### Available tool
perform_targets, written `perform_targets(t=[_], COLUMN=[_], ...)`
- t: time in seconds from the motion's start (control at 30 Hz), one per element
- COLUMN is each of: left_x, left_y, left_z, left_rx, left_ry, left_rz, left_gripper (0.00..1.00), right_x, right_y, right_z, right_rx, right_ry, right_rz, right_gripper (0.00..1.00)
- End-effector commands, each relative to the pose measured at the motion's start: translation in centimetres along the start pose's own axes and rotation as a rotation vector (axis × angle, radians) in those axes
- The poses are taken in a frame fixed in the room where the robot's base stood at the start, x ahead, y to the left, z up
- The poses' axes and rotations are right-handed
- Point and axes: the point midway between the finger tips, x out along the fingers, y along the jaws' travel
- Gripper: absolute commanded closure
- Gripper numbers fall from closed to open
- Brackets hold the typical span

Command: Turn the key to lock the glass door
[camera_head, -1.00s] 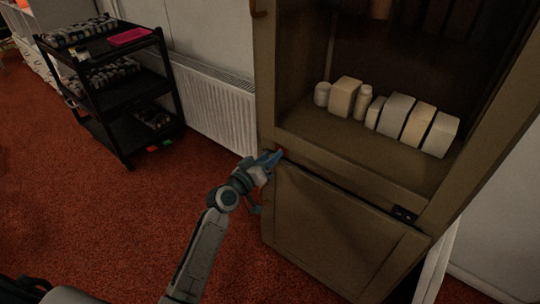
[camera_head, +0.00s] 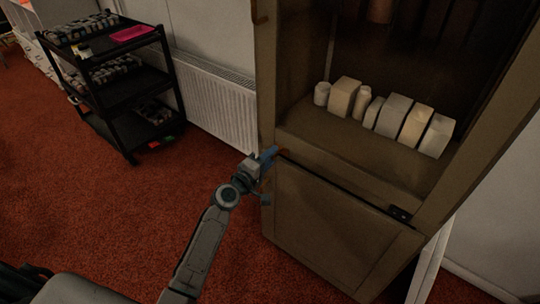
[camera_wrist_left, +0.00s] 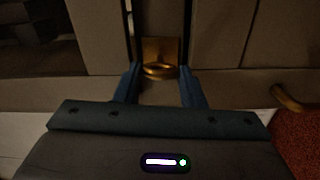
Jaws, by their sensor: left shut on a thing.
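The tall brown cabinet (camera_head: 345,215) stands at the right in the head view. Its upper part shows bottles and boxes inside; I cannot clearly make out the glass. My left gripper (camera_head: 269,154) is at the cabinet's left front edge, level with the shelf. In the left wrist view a brass key (camera_wrist_left: 159,71) sits at a brass lock plate (camera_wrist_left: 160,49). My left gripper (camera_wrist_left: 160,86) has a finger on each side of the key and is shut on it. In the head view the gripper hides the key. My right gripper is out of view.
Several pale boxes and bottles (camera_head: 398,115) stand on the cabinet shelf. A curved brass handle (camera_wrist_left: 292,99) is at the right in the wrist view. A white radiator (camera_head: 215,105) and a black shelf cart (camera_head: 120,95) stand at the left. The red carpet (camera_head: 110,215) before the cabinet is clear.

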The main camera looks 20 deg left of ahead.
Motion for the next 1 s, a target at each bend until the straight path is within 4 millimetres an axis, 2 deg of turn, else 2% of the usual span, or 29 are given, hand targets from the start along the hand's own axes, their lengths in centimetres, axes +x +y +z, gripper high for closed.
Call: perform_targets(t=[0.3, 0.83, 0.87, 0.93, 1.0], left_x=[-0.04, -0.05, -0.05, -0.04, -0.03], left_y=[-0.17, -0.22, -0.23, -0.20, -0.17], left_z=[0.04, 0.05, 0.05, 0.04, 0.03], left_rx=[-0.112, -0.131, -0.131, -0.131, -0.130], left_ry=[-0.001, -0.001, -0.001, 0.000, 0.000], left_rz=[-0.003, -0.003, -0.003, -0.002, -0.002], left_gripper=[0.86, 0.86, 0.58, 0.44, 0.42], right_x=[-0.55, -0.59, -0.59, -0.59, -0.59], right_y=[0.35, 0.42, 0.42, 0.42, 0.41], right_z=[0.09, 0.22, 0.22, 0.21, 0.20], right_rx=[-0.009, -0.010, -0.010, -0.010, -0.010], right_ry=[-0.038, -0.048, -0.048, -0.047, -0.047], right_rz=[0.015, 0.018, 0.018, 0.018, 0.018], right_gripper=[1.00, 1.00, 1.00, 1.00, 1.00])
